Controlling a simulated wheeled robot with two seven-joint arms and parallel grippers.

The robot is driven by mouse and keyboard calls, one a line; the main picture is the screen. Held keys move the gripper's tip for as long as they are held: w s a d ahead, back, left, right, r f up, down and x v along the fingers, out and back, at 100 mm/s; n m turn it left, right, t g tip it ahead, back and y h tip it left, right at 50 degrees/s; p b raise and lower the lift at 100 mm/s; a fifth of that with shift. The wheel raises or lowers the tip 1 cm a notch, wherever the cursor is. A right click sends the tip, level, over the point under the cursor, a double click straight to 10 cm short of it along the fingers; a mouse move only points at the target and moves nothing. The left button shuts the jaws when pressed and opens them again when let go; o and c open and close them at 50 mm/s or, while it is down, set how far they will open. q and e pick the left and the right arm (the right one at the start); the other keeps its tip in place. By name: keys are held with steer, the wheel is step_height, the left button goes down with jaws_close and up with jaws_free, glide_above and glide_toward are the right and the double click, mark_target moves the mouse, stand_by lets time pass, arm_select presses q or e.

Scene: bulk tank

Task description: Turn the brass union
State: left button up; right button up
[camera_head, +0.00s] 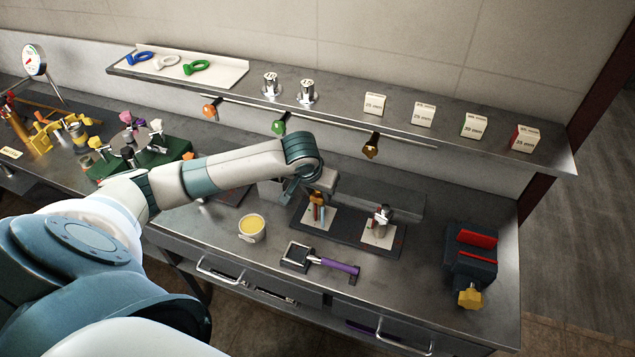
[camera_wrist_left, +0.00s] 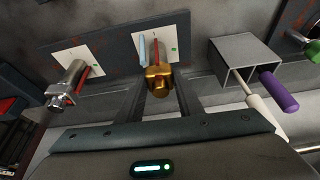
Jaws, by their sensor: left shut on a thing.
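The brass union (camera_head: 316,199) stands on a white card on the dark plate at the back middle of the bench, partly hidden by my gripper. In the left wrist view the gold-coloured union (camera_wrist_left: 157,74) sits between the two dark fingers, with a blue and a red strip beside it on the card. My left gripper (camera_head: 318,186) reaches it from above and is shut on it; it also shows in the left wrist view (camera_wrist_left: 160,97). My right gripper is in neither view.
A chrome fitting (camera_head: 382,215) stands on the second card to the right; a purple-handled tool (camera_head: 333,264) lies in front. A yellow-filled cup (camera_head: 251,228) is left of the tool. A dark vise (camera_head: 471,257) stands at right, and a shelf (camera_head: 450,141) overhangs the back.

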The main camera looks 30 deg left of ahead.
arm_select(q)
steer(key=shift+r+n, duration=0.1)
steer(key=shift+n, duration=0.2)
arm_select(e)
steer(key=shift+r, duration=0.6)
arm_select(q)
steer(key=shift+w, duration=0.1)
steer(key=o, duration=1.1)
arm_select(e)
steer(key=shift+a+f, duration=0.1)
arm_select(q)
steer(key=shift+s+d+r, duration=0.1)
steer(key=shift+s+r, duration=0.2)
steer(key=shift+r, duration=0.25)
steer(key=shift+d+b+v, duration=0.2)
steer(key=shift+b+v, duration=1.55)
steer(key=shift+v, duration=6.3)
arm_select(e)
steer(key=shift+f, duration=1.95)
